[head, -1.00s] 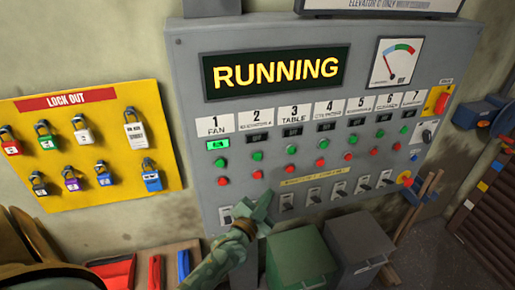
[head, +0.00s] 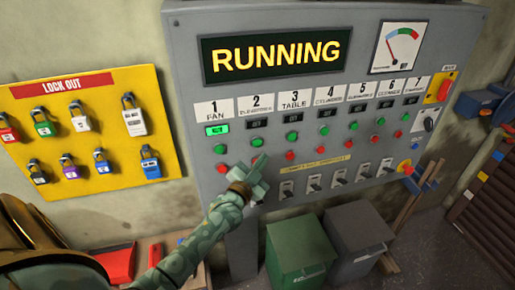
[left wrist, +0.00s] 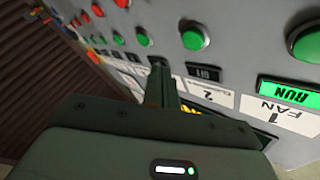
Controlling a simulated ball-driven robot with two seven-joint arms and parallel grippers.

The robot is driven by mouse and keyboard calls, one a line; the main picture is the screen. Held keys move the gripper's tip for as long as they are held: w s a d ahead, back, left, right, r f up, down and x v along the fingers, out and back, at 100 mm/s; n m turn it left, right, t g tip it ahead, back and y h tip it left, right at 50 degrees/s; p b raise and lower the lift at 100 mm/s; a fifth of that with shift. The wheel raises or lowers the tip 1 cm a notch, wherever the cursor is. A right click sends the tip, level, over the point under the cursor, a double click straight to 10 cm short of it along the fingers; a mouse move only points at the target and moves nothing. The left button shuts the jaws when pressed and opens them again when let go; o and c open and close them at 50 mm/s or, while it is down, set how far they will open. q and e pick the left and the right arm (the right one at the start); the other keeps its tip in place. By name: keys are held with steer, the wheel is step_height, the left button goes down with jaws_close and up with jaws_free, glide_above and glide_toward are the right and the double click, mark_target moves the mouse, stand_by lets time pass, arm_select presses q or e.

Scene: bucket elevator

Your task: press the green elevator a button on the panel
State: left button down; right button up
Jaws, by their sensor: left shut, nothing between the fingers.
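The grey panel (head: 330,200) carries columns numbered 1 to 7, each with a green button above a red one. Column 2 has small blurred lettering that looks like an elevator name. Its green button (head: 257,142) shows just above my left gripper (head: 262,163), and it also shows in the left wrist view (left wrist: 195,36). The gripper's fingers are shut and empty, in front of the panel near column 2's lower button, which they hide. The fingertips also show in the left wrist view (left wrist: 159,66), apart from the green button in the picture. Contact cannot be told. My right gripper is out of view.
The display (head: 275,52) reads RUNNING, and the column 1 indicator (head: 217,130) is lit green. Neighbouring green buttons (head: 292,135) sit close by. Switches (head: 314,184) line the panel's lower part.

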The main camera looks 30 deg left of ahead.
mark_target(262, 142)
arm_select(q)
steer(key=shift+w+a+b, duration=0.6)
steer(key=shift+w+a, duration=0.7)
steer(key=shift+a, duration=0.25)
steer(key=shift+w+a, duration=0.1)
steer(key=shift+a, duration=0.05)
stand_by(0.9)
steer(key=shift+w+a, duration=0.15)
steer(key=shift+w, duration=0.05)
steer(key=shift+w+a, duration=0.25)
steer(key=shift+a, duration=0.15)
stand_by(0.8)
steer(key=shift+d+r, duration=0.1)
steer(key=shift+s+d+p, duration=0.4)
steer(key=shift+s+d, duration=0.15)
steer(key=shift+d, duration=0.05)
